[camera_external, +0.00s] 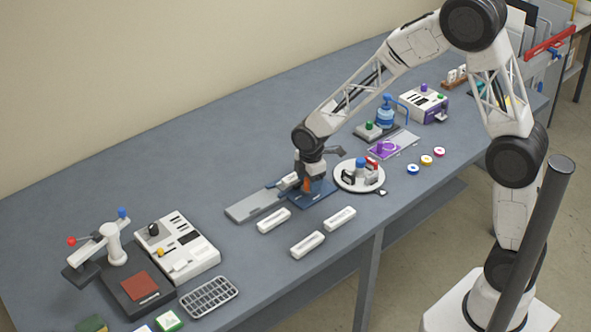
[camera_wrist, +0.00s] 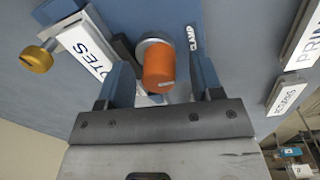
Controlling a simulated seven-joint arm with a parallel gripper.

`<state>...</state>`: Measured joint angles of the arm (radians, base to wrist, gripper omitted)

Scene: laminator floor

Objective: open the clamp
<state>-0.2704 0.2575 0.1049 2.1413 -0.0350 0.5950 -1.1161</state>
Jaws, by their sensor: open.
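The clamp sits on a blue plate (camera_external: 318,199) near the middle of the table. Its orange knob (camera_wrist: 158,68) stands on a pale round base in the wrist view, beside a "CLAMP" label (camera_wrist: 192,38). My gripper (camera_wrist: 162,80) is open, with one finger on either side of the orange knob; whether they touch it I cannot tell. In the external view my gripper (camera_external: 307,186) is low over the blue plate and hides most of the clamp. A white block with letters ending "OTES" (camera_wrist: 86,50) lies beside the knob, with a brass knob (camera_wrist: 38,58) further left.
A grey plate (camera_external: 250,206) adjoins the blue plate. White bars (camera_external: 274,220) (camera_external: 307,244) lie in front. A white machine (camera_external: 187,255) is at left. The table behind the clamp is clear.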

